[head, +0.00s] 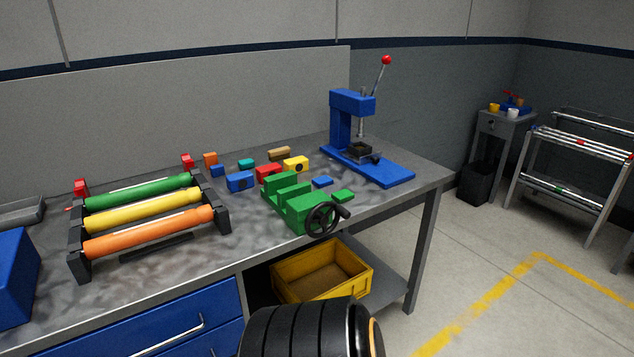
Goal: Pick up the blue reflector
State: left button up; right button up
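I cannot tell for certain which thing is the blue reflector. Several small blue pieces lie on the grey workbench (160,275). A blue block with a dark round spot (240,181) lies in the middle, left of a red block. A smaller blue block (217,170) lies just behind it to the left. A flat blue piece (322,182) lies right of the green vise, beside a flat green piece (343,196). Neither of my grippers shows in the head view.
The green vise (305,212) with its black handwheel stands at the bench front. A blue press (352,120) stands at the right end. A rack of coloured rollers (145,215) stands left. A yellow crate (287,293) sits on the shelf below. Floor is free at right.

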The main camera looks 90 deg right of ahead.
aim_at(324, 180)
jog(key=z, duration=2.8)
jog(key=i+l+u, duration=0.15)
jog(key=i, duration=0.15)
jog(key=i+l+u, duration=0.15)
jog(key=i+l, duration=0.05)
jog(key=i, duration=0.1)
